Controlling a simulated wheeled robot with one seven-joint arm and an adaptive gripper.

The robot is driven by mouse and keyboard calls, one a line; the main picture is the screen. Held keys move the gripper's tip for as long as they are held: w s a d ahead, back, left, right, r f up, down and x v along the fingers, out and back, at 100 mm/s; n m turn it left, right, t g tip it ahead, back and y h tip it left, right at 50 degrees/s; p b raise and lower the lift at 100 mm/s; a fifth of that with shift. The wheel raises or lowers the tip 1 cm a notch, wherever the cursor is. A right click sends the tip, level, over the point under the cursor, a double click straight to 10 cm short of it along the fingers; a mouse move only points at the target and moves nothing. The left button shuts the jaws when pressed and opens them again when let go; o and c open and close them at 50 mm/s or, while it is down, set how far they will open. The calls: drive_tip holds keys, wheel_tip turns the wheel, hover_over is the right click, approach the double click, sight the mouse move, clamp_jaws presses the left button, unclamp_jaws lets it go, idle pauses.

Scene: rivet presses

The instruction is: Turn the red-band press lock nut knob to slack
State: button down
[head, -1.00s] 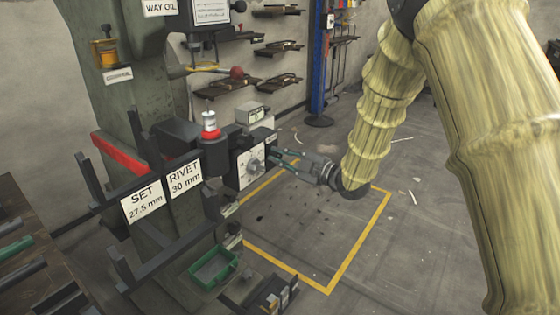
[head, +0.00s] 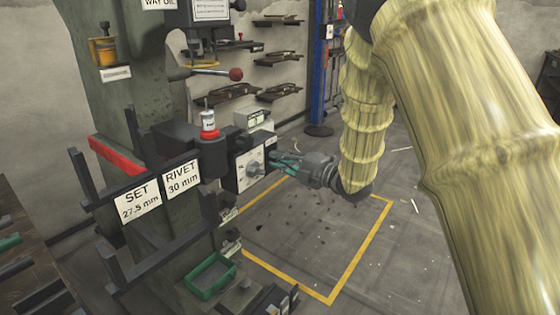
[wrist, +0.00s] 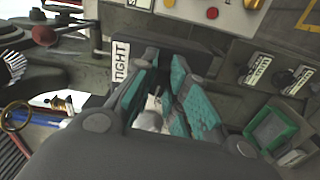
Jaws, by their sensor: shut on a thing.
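The red-band press (head: 118,157) stands at left in the head view, with a red band on its column. Its pale panel (head: 243,180) carries a round grey knob (head: 254,168). My gripper (head: 272,164) reaches in from the right, its teal-padded fingers close against the panel front. In the wrist view my gripper (wrist: 158,100) is shut on a light grey piece between the pads, which I take to be the lock nut knob (wrist: 152,118). The fingers hide most of it. A TIGHT label (wrist: 120,62) is beside the left finger. The knob's pointer cannot be made out.
SET (head: 138,200) and RIVET (head: 182,180) plates hang on the press front. A red-ball lever (head: 236,75) sticks out above. A green tray (head: 212,276) is below. A yellow-outlined floor area (head: 345,265) lies clear to the right.

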drive_tip(key=shift+w+d, duration=0.1)
drive_tip(key=shift+d, duration=0.05)
drive_tip(key=c, duration=1.5)
unclamp_jaws()
drive_tip(key=shift+o, duration=0.3)
drive_tip(key=v, duration=1.2)
